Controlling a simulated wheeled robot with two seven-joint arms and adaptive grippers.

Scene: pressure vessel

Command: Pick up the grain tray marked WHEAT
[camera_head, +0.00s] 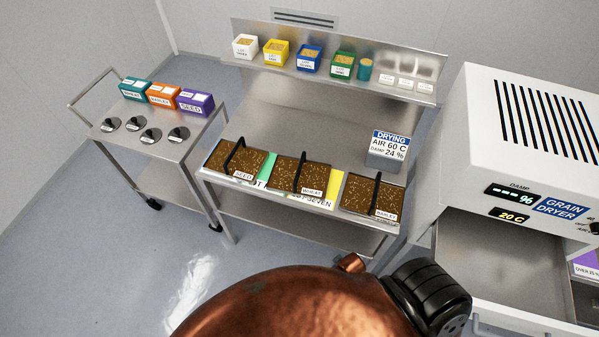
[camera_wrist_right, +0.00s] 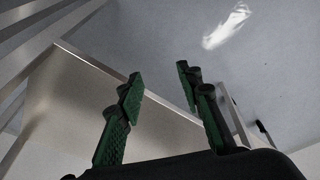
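Three grain trays with dark brown contents and black bar handles stand in a row on the steel bench: a left tray (camera_head: 231,161), a middle tray (camera_head: 289,179) and a right tray (camera_head: 361,196). My left gripper is not in view.
A steel cart (camera_head: 163,147) on the left holds teal, orange and purple boxes. The bench's raised shelf (camera_head: 330,78) carries several small bins. A DRYING sign (camera_head: 389,146) stands behind the right tray. A white grain dryer (camera_head: 530,150) with an open bay stands at the right.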

